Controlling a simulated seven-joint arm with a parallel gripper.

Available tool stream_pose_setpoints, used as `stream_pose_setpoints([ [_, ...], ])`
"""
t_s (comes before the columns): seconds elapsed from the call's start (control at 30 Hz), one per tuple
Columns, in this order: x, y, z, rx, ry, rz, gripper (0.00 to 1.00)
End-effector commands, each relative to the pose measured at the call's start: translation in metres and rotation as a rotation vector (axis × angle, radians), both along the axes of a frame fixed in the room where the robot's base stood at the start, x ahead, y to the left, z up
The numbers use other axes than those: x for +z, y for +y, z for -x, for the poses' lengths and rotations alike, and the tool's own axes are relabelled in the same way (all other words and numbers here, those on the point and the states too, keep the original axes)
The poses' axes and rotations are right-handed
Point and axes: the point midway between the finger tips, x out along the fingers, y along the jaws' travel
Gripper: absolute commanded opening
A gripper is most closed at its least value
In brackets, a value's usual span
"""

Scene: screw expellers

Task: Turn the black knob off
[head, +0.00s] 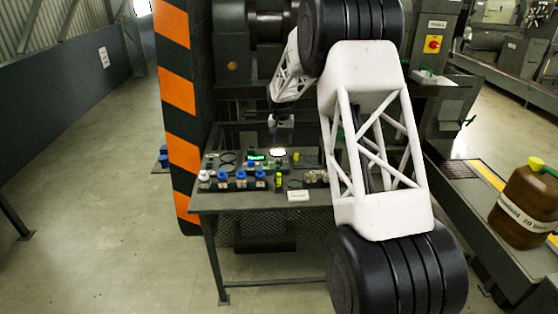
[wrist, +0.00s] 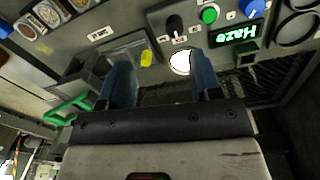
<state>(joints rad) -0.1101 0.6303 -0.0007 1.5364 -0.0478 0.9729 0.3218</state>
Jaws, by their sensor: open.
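The black knob (wrist: 175,27) shows in the wrist view at the top, right of centre, on a grey panel. It has a long upright grip. My gripper (wrist: 162,82) is open, with its two blue-grey fingers spread and nothing between them that I can see gripped. The knob lies beyond the fingertips, toward the top of the picture, and looks apart from them. In the head view my gripper (head: 281,124) hangs above the back of the small bench, and I cannot make out the knob there.
A glowing white disc (wrist: 181,62) and a yellow item (wrist: 147,57) are close to the fingers. In the head view, blue-capped bottles (head: 241,176) stand along the bench (head: 245,200).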

Motion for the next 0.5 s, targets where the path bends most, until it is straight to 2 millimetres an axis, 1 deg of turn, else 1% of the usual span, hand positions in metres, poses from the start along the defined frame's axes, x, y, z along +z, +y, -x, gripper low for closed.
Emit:
stream_pose_setpoints([
  [0.03, -0.011, 0.003, -0.008, -0.001, 0.004, 0.001, 0.58],
  [0.2, -0.037, 0.009, -0.027, -0.008, 0.013, 0.004, 0.58],
  [0.33, -0.047, 0.012, -0.035, -0.012, 0.015, 0.004, 0.58],
  [0.5, -0.051, 0.013, -0.038, -0.013, 0.016, 0.005, 0.58],
])
